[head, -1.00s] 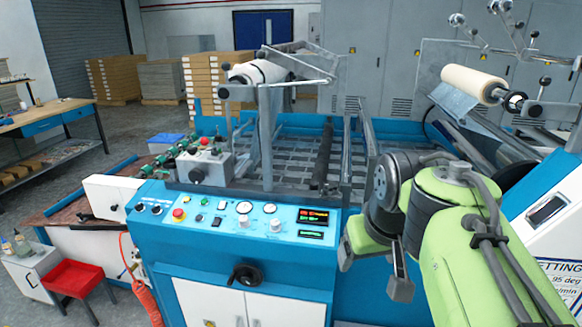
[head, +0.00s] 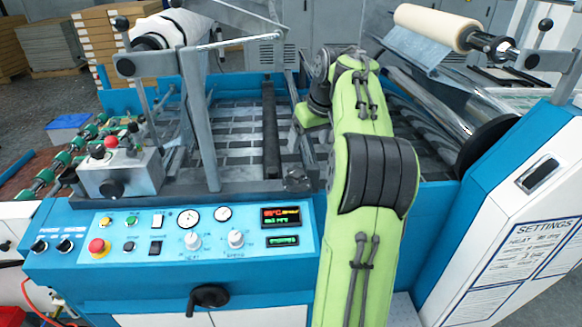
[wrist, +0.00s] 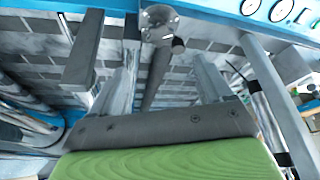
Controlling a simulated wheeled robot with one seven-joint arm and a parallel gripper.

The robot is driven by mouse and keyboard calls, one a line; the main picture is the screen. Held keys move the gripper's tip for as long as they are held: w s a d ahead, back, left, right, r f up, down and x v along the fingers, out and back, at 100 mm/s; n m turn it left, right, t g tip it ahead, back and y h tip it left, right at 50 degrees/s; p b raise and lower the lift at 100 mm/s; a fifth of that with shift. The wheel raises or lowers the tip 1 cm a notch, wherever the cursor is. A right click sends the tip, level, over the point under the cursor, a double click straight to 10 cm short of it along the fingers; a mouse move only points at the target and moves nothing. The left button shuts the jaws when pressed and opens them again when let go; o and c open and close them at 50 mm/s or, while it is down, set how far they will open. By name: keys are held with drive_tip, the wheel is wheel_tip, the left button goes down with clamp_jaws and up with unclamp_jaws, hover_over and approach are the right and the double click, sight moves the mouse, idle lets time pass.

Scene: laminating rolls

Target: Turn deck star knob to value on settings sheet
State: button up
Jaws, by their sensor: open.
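A small grey star knob (head: 297,180) sits at the front edge of the machine deck, just above the blue control panel. In the wrist view the knob (wrist: 160,22) is at the top centre, ahead of the gripper and apart from it. My gripper (head: 306,148) is over the deck, behind the knob, partly hidden by my green arm. In the wrist view my gripper (wrist: 163,68) is open, with nothing between its fingers. The settings sheet (head: 535,260) is on the white panel at the right; its heading reads SETTINGS, and the smaller lines are hard to read.
The control panel (head: 190,235) has dials, white knobs, buttons and a lit display. A grey box with a red button (head: 118,172) stands left of the knob. A film roll (head: 438,27) hangs at upper right.

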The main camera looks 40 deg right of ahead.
sight(297, 171)
drive_tip(key=b+x, duration=0.3)
drive_tip(key=x, duration=1)
drive_tip(key=shift+w+f+b, duration=0.15)
drive_tip(key=shift+b, duration=0.15)
drive_tip(key=c, duration=1)
